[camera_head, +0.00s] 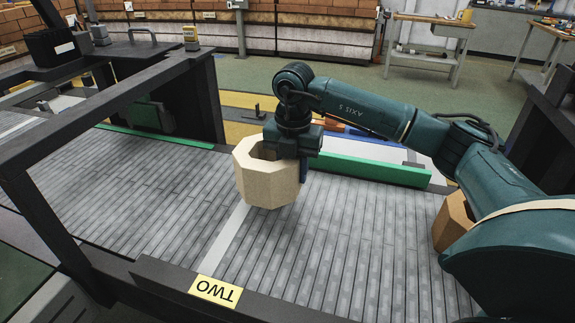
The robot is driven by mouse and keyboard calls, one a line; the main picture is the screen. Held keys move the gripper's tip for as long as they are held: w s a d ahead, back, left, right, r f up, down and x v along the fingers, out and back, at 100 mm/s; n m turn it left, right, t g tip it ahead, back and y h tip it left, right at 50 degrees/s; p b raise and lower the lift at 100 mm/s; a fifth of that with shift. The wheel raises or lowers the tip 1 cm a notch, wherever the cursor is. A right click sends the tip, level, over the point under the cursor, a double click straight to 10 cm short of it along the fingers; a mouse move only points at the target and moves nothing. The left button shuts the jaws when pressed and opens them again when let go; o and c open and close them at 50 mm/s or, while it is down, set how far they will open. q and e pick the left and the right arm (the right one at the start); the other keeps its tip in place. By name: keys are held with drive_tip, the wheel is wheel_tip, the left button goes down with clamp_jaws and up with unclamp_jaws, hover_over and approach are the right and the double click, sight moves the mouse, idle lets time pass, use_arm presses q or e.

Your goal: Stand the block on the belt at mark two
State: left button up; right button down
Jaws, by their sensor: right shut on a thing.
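A pale beige, eight-sided hollow block (266,182) is in my right gripper (291,160), near the middle of the head view. The gripper is shut on the block's right-hand wall, and the block looks about upright. I cannot tell whether its underside touches the grey slatted belt (345,245). A pale stripe (224,238) crosses the belt and runs up behind the block. A yellow label reading TWO (216,291), upside down to me, sits on the near rail at the stripe's end. My left gripper is not in view.
A brown block (452,222) shows on the belt at right, partly hidden by my right arm. A dark frame (100,112) spans the belt at left. A green guide (375,171) lines the far edge. The belt right of the stripe has free room.

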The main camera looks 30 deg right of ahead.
drive_tip(key=shift+w+f, duration=0.1)
drive_tip(key=shift+f, duration=2.7)
drive_tip(key=c, duration=1.5)
unclamp_jaws()
drive_tip(key=shift+f, duration=0.25)
drive_tip(key=o, duration=0.5)
drive_tip(key=shift+c, duration=0.2)
drive_tip(key=shift+r, duration=0.15)
wheel_tip(320, 180, up, 12)
